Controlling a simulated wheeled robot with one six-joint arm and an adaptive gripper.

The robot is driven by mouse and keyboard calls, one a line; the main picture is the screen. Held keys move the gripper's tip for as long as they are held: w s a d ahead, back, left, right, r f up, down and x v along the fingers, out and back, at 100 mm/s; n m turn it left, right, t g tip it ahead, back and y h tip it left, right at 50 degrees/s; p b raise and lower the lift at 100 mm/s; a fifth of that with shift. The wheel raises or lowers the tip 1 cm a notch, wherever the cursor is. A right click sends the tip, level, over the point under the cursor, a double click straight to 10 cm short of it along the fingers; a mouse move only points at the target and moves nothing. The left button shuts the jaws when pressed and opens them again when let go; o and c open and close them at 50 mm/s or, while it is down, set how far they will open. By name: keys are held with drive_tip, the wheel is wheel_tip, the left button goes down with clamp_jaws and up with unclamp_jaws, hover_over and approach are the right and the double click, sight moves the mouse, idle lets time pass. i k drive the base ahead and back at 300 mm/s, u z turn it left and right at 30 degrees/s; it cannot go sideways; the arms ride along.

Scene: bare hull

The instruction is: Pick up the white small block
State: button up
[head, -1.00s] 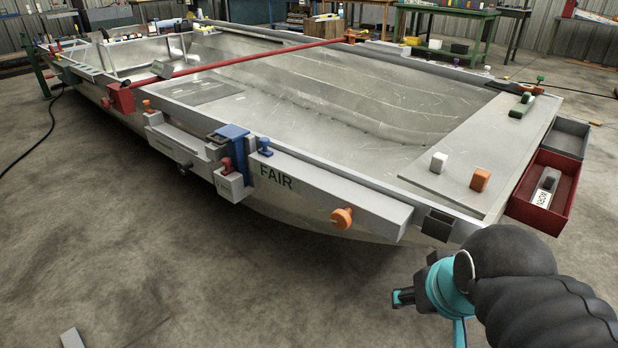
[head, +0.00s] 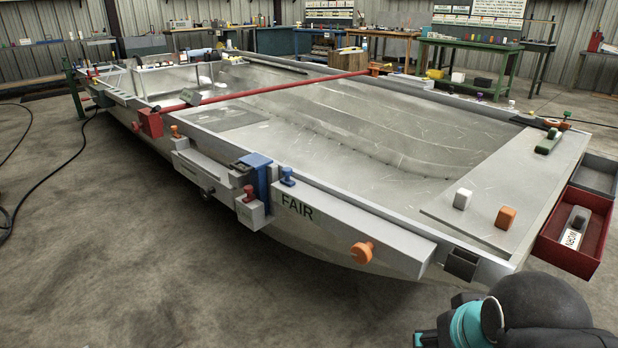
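The white small block (head: 462,199) stands upright on the flat grey panel (head: 478,228) at the near right corner of the hull. An orange block (head: 505,217) stands just to its right, apart from it. My arm shows at the bottom right, with its dark and teal wrist below the hull's corner. The fingers of my gripper are cut off or hidden at the lower edge, so its opening does not show. My gripper is in front of the hull, apart from the white block.
A red bin (head: 572,262) with a grey tool hangs at the hull's right end, beside a grey bin (head: 598,178). A green-handled tool (head: 548,143) lies farther back on the panel. An orange knob (head: 362,252) sticks out of the near side. Open floor lies in front.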

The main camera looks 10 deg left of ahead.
sight(462, 200)
drive_tip(key=u, duration=1.5)
drive_tip(key=i, duration=2)
drive_tip(key=z, duration=3.5)
